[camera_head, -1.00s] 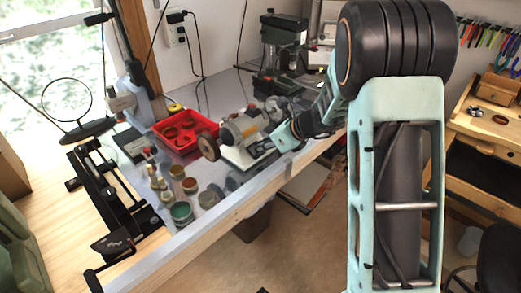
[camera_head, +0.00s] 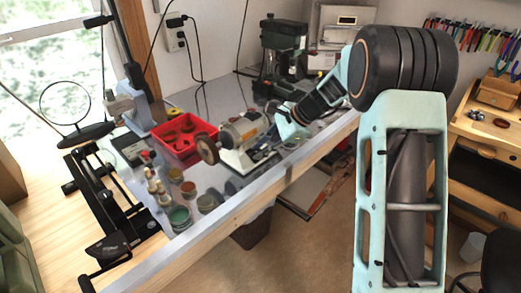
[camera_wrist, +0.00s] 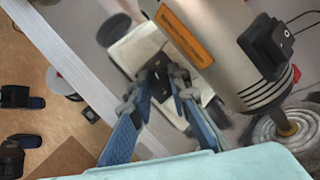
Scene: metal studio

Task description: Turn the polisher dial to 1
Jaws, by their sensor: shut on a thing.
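The polisher (camera_head: 240,131) stands on the grey bench, with a silver motor body, a cream base and a brown wheel at its left end. In the wrist view, its silver body (camera_wrist: 215,42) with an orange label fills the upper right. My gripper (camera_wrist: 158,76) is shut on the small black dial (camera_wrist: 160,90) on the front of the cream base (camera_wrist: 138,48). The fingers lie on either side of the dial and hide part of it. The dial's number marks are not readable. In the head view, my gripper (camera_head: 283,126) reaches the polisher from the right; its fingertips are hard to make out.
A red tray (camera_head: 184,153) sits behind and left of the polisher. Several jars, one of them green (camera_head: 180,217), stand at the bench's front left. A dark green drill press (camera_head: 283,45) stands behind. In the wrist view, a black switch (camera_wrist: 267,45) is on the motor.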

